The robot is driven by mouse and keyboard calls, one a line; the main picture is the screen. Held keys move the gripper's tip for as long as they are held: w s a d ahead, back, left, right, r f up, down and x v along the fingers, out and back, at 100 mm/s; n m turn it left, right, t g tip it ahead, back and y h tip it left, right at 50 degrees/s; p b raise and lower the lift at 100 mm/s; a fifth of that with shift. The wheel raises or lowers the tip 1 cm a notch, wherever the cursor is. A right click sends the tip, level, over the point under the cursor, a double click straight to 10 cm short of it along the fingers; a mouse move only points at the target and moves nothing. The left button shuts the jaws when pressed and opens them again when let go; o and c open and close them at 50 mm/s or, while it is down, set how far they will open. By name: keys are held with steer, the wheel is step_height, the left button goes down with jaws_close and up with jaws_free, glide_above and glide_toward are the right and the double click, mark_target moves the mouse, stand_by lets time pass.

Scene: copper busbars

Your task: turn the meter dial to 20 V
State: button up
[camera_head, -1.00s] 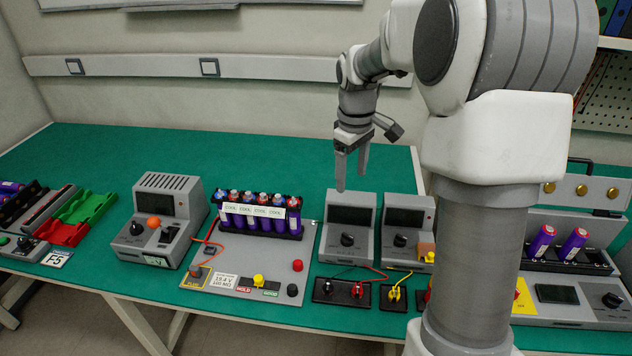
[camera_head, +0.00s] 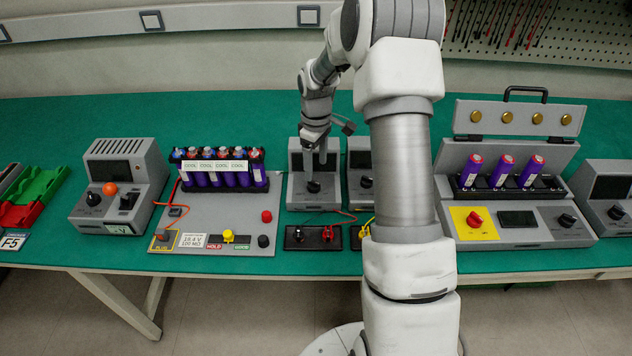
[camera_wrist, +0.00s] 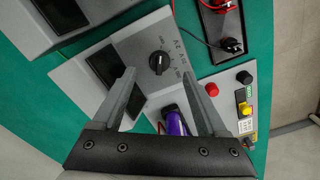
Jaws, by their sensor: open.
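The meter (camera_head: 298,197) is a grey box with a dark screen, standing behind its black socket strip. My gripper (camera_head: 316,163) is open and empty, pointing down in front of the meter's screen, just above the dial. In the wrist view, the fingertips (camera_wrist: 158,76) are wide apart, with the dial between and just beyond them. I cannot tell whether either finger touches the meter.
A second similar meter (camera_head: 360,188) stands close on the right, partly behind my arm. A panel (camera_head: 205,222) with a cell rack (camera_head: 258,181) is on the left. Red and yellow leads (camera_head: 350,214) run to sockets in front. Green bench (camera_head: 250,120) behind is clear.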

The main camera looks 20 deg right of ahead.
mark_target(316, 182)
step_height(316, 182, down, 6)
steer(key=shift+f, duration=0.2)
steer(key=shift+c, duration=0.2)
jaws_close()
